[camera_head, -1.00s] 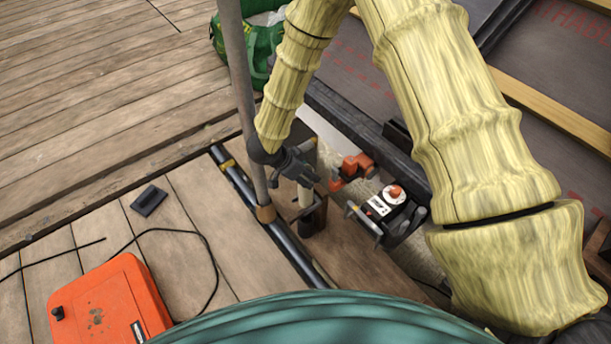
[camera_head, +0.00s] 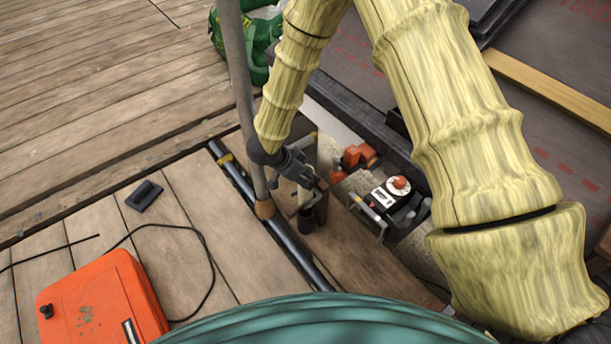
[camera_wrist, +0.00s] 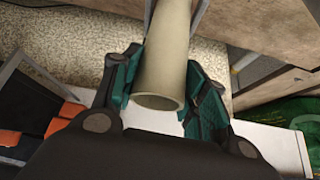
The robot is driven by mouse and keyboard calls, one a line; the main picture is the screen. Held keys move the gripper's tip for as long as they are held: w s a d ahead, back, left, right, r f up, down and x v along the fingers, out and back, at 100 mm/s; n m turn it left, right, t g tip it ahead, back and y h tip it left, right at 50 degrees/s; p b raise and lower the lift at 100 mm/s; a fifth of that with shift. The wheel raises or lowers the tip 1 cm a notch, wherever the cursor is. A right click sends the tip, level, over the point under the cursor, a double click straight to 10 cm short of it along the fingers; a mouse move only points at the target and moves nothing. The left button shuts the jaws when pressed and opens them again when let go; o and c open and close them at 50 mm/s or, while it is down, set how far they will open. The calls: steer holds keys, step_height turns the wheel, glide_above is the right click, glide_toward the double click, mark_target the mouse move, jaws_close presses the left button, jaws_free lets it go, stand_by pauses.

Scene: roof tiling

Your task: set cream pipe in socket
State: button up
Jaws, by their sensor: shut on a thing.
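The cream pipe (camera_wrist: 163,62) is a hollow tube in the wrist view, with its open end facing the camera. The teal-padded jaws of my gripper (camera_wrist: 162,88) are shut on it from both sides. In the head view my dark gripper (camera_head: 303,176) is over the pipe (camera_head: 304,197), which points down and is partly hidden by the fingers. A dark, upright socket-like holder (camera_head: 306,222) is right below it, on the brown board. The pipe's lower end is at or in this holder; I cannot tell how deep.
A grey pole (camera_head: 243,100) stands just left of my gripper, with a dark rail (camera_head: 265,210) beside it. An orange tool (camera_head: 355,158) and a black-and-white device with a red knob (camera_head: 394,195) are to the right. An orange case (camera_head: 105,300) lies front left.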

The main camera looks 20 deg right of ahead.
mark_target(306, 190)
steer(key=shift+f+b, duration=1.6)
steer(key=shift+f, duration=2.05)
